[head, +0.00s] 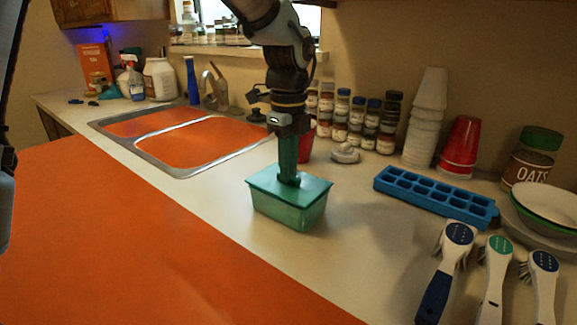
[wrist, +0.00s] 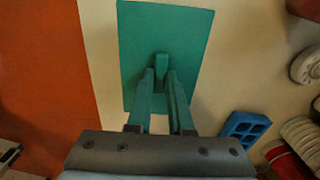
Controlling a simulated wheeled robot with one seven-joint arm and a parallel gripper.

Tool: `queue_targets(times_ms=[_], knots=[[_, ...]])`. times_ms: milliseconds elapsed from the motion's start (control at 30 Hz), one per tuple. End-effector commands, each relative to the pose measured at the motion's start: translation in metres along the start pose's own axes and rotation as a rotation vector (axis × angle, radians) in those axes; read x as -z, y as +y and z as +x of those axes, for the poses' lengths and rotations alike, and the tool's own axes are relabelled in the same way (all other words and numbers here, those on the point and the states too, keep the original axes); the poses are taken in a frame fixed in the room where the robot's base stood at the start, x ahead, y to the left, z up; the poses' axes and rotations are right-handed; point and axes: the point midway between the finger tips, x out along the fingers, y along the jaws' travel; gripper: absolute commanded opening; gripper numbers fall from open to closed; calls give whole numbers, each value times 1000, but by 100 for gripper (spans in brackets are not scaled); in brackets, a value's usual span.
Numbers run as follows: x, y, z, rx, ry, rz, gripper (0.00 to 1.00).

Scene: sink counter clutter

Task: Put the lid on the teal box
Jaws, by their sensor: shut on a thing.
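The teal box (head: 288,214) stands upright on the white counter, its walls translucent green. The teal lid (head: 262,186) lies over the box's top opening and looks roughly level with the rim. I cannot tell whether it is fully seated. My gripper (head: 289,180) points straight down above the lid, its fingers shut on the lid's central knob. In the wrist view the lid (wrist: 138,45) shows as a teal rectangle, with the knob between the fingertips of my gripper (wrist: 161,75). The box is hidden under the lid in that view.
A blue ice tray (head: 436,197), a red cup (head: 459,148) and several brushes (head: 497,262) lie to the right. Spice jars (head: 357,118) stand behind. The double sink (head: 140,150) is at the left. Counter in front of the box is clear.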

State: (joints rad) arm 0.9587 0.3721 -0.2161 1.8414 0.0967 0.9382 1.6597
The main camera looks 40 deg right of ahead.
Motion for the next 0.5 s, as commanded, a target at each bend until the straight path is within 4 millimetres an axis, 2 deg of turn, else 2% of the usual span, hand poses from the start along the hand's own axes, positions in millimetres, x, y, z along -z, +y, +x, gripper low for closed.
queue_targets(times_ms=[500], knots=[[0,0,6,-1,0,0,0]])
